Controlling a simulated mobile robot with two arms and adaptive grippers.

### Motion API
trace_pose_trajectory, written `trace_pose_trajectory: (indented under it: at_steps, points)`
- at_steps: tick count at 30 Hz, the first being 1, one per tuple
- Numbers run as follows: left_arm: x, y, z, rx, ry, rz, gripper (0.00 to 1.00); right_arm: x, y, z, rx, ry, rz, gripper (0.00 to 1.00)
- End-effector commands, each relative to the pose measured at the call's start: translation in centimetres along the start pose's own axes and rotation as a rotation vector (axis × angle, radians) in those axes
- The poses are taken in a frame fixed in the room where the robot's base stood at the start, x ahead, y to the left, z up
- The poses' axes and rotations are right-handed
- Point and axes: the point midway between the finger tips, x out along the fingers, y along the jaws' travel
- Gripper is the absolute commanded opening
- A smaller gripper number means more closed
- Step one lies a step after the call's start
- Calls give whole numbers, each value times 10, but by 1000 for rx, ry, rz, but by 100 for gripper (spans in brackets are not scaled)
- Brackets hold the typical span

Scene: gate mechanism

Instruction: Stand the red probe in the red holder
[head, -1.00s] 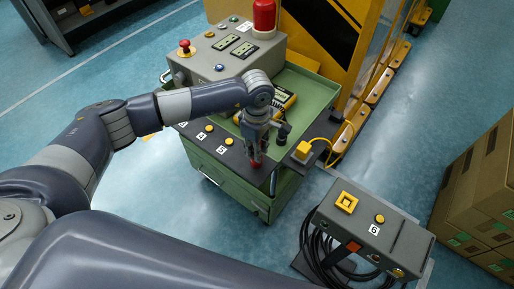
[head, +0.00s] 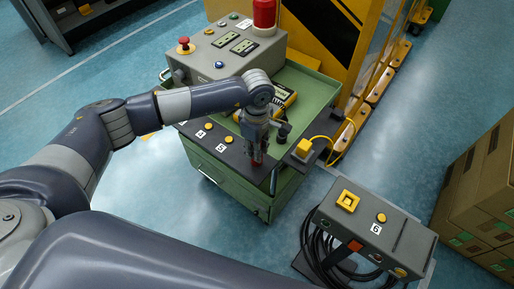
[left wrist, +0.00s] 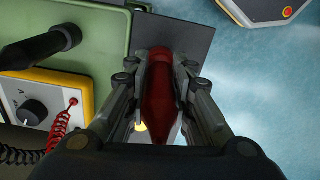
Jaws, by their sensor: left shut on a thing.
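My left gripper (head: 258,154) points down over the dark panel on the front of the green cart. In the left wrist view, its fingers (left wrist: 160,100) are shut on the dark red probe (left wrist: 160,88), which lies between them. I cannot make out a red holder in either view; the gripper and probe cover part of the panel. My right gripper is not in view.
A yellow meter (head: 283,98) lies in the green cart's tray. A black upright piece (head: 283,131) stands close right of the gripper. A grey control box (head: 228,55) with a red beacon is behind. A grey box numbered 6 (head: 372,230) stands at front right.

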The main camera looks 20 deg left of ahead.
Motion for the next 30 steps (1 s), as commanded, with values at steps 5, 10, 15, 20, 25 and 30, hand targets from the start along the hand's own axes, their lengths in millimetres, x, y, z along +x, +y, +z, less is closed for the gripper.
trace_pose_trajectory:
  at_steps: [5,10,15,20,25,30]
  points:
    - [1,0,0,0,0,0,0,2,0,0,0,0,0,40]
    - [1,0,0,0,0,1,31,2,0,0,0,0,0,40]
    - [1,0,0,0,0,1,45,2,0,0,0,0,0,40]
    - [1,0,0,0,0,0,47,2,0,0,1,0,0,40]
    - [1,0,0,0,0,0,65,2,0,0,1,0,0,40]
    - [1,0,0,0,0,0,65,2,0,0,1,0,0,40]
